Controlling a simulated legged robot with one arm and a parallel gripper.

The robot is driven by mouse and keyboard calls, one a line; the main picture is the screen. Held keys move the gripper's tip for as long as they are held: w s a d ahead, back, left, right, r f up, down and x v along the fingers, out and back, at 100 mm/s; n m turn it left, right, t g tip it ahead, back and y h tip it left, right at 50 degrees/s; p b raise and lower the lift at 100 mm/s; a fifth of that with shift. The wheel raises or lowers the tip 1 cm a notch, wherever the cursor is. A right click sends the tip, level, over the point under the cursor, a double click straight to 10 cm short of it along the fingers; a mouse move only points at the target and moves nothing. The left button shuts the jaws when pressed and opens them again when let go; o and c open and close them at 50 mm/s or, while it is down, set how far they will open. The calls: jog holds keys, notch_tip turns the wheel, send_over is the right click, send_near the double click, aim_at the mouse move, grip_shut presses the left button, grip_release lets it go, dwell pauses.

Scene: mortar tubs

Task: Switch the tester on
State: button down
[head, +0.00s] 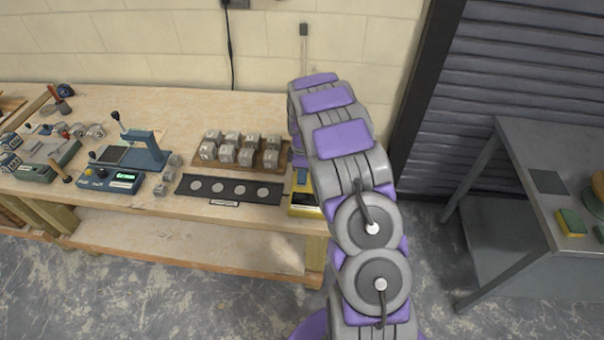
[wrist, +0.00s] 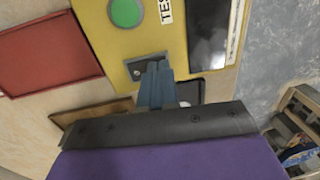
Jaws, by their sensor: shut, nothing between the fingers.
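The tester is a yellow box. In the wrist view its yellow face (wrist: 178,20) fills the upper middle, with a round green button (wrist: 126,12), a partly cut-off label, a dark screen (wrist: 207,40) and a grey recessed switch plate (wrist: 135,69). My gripper (wrist: 157,68) is shut and empty, its blue-grey fingertips at the switch plate and covering part of it. I cannot tell whether they touch the switch. In the head view the tester (head: 303,211) sits at the bench's right end, mostly hidden behind my arm.
A red panel or tray (wrist: 48,55) lies left of the tester in the wrist view. On the bench stand a black strip with pale discs (head: 230,189), several grey cubes on a board (head: 262,172) and a blue press (head: 148,157). A grey metal table (head: 520,150) stands right.

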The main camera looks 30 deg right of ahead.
jog(key=shift+f, duration=0.2)
jog(key=shift+s, duration=0.1)
dwell(0.4)
jog(key=shift+w+d+r+p, duration=0.15)
jog(key=shift+w+d+p, duration=0.2)
jog(key=shift+w, duration=0.35)
jog(key=shift+d, duration=0.15)
